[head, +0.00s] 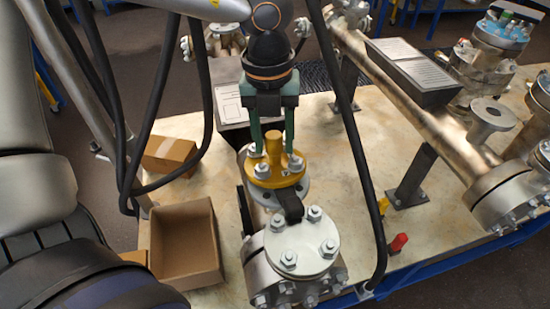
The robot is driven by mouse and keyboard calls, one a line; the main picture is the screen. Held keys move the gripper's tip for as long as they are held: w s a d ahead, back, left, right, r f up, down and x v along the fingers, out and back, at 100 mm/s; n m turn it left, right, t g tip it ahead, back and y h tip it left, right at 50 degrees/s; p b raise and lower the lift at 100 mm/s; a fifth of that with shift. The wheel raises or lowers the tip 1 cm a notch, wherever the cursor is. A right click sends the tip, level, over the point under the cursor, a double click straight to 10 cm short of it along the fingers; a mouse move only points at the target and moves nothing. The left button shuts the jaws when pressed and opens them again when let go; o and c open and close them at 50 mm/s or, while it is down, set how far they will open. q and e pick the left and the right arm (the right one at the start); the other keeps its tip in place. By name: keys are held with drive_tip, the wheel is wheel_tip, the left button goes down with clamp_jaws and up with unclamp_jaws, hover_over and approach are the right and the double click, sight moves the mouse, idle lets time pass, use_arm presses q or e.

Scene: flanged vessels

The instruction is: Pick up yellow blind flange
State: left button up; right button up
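The yellow blind flange (262,174) lies flat on a grey pipe flange (295,190) near the middle of the head view. A short yellow stem rises from its centre, and silver bolts with nuts stand around it. My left gripper (272,148) points down over it from above. Its two green fingers stand one on each side of the stem, with visible gaps between. The fingers look open, and I cannot tell whether the tips touch the flange. The fingers hide part of the flange's far side. My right gripper is not in view.
An open cardboard box (187,242) and a smaller closed box (170,154) stand left on the table. A white bolted flange (302,247) is just in front. A long steel pipe (410,100) crosses the right side. Red (397,242) and yellow handles stand near the table's front edge.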

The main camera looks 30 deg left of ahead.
use_arm(q)
clamp_jaws()
drive_tip(key=shift+w+r, duration=0.1)
drive_tip(key=shift+r, duration=0.05)
idle(0.4)
drive_tip(key=shift+r, duration=0.55)
wheel_tip(320, 180, up, 16)
wheel_tip(320, 180, up, 11)
drive_tip(key=p, duration=0.2)
hover_over(274, 136)
drive_tip(key=shift+f, duration=0.1)
